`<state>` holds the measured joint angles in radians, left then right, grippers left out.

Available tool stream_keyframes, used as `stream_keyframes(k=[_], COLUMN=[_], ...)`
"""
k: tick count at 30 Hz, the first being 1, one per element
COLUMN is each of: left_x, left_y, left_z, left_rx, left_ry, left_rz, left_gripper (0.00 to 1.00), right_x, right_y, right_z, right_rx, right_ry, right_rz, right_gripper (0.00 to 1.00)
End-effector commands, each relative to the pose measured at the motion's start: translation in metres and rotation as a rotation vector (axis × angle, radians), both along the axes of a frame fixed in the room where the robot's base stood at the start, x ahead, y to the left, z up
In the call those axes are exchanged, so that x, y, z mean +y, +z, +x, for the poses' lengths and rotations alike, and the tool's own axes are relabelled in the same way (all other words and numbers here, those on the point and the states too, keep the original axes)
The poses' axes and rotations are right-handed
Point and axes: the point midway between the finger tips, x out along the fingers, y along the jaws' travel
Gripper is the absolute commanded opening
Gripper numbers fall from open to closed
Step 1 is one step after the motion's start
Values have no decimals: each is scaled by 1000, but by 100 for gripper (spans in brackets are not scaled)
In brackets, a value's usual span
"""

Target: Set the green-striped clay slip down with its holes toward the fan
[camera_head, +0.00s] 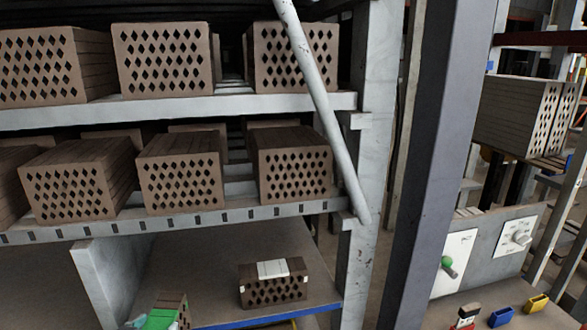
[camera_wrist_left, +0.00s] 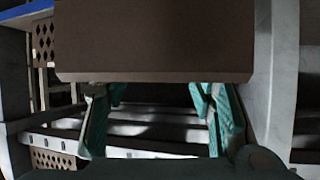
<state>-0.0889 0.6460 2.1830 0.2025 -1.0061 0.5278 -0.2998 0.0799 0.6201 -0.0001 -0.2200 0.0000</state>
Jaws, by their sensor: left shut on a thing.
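The green-striped clay slip (camera_head: 183,303) shows at the bottom of the head view, partly cut off by the frame edge. Its green band (camera_head: 158,319) is on the left of the visible part, and dark holes show on its right side. In the left wrist view a plain brown face of the slip (camera_wrist_left: 155,40) fills the upper middle; no holes show on it. My left gripper (camera_wrist_left: 160,92) is shut on it, with teal fingers at both sides below that face. I cannot make out a fan. My right gripper is not in view.
A white-striped hollow brick (camera_head: 273,292) lies on the low shelf, right of the held slip. Rows of hollow bricks (camera_head: 180,188) fill the shelves above. A grey upright panel (camera_head: 98,285) stands at left. A slanted pole (camera_head: 318,95) and a post (camera_head: 425,165) stand right.

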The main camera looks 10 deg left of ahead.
Motion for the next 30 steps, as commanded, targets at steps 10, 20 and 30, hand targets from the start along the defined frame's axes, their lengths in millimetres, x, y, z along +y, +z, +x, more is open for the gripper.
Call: stream_keyframes(k=[10,20,30], left_x=[-98,-154,-159], left_y=[46,83,86], left_z=[-41,-98,-105], left_rx=[-2,-1,0], left_ry=[-679,-1023,-1049], left_rz=[4,0,-6], left_gripper=[16,16,16], right_x=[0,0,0], right_y=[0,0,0], right_z=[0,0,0], right_rx=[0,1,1], right_ry=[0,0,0], right_rz=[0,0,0], right_gripper=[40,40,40])
